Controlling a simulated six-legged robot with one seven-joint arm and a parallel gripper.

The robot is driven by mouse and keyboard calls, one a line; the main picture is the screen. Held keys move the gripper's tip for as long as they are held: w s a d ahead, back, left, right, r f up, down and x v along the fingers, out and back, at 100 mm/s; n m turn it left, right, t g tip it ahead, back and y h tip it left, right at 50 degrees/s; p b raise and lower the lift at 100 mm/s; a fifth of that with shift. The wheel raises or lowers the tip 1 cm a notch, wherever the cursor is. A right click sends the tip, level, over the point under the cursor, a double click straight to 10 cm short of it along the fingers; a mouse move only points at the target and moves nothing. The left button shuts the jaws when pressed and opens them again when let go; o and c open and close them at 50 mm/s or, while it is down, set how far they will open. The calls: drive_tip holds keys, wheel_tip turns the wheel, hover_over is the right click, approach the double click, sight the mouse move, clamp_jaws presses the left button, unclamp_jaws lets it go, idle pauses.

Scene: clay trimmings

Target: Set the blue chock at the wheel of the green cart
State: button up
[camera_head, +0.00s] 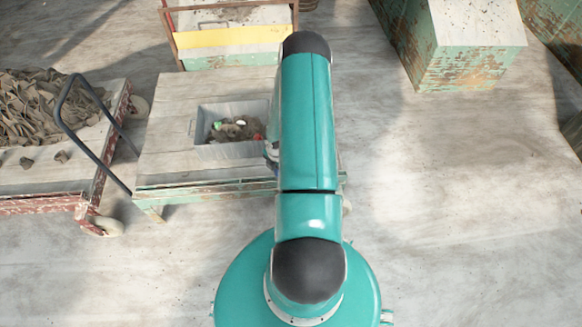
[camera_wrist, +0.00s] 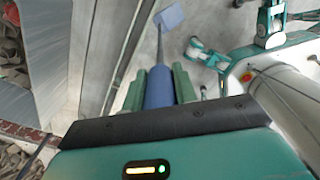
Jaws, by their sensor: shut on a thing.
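The blue chock (camera_wrist: 168,17) shows in the wrist view as a flat blue block at the far end of a thin rod. The rod runs to a thick blue grip (camera_wrist: 159,90) between the two green fingers. My gripper (camera_wrist: 160,76) is shut on this grip, with the block out ahead over the floor. The green cart (camera_head: 170,150) has a pale wooden deck and a worn green edge, left of my arm in the head view. A pale wheel (camera_head: 347,207) shows in part at its right end. My arm hides much of that end, my gripper and the chock there.
A grey bin (camera_head: 202,150) of scraps stands on the green cart. At left is a red cart (camera_head: 60,200) heaped with clay trimmings, with a dark bent handle (camera_head: 63,125). A worn green block (camera_head: 455,65) stands at upper right. The floor (camera_head: 450,210) at right is clear.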

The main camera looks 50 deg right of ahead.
drive_tip(key=s+d+n, duration=0.2)
drive_tip(key=s+d, duration=0.1)
drive_tip(key=d, duration=0.1)
wheel_tip(320, 180, down, 10)
idle(0.7)
drive_tip(key=shift+f, duration=0.4)
drive_tip(key=shift+c, duration=0.5)
drive_tip(key=shift+o, duration=0.2)
drive_tip(key=o, duration=1)
drive_tip(key=shift+o, duration=0.2)
wheel_tip(320, 180, up, 14)
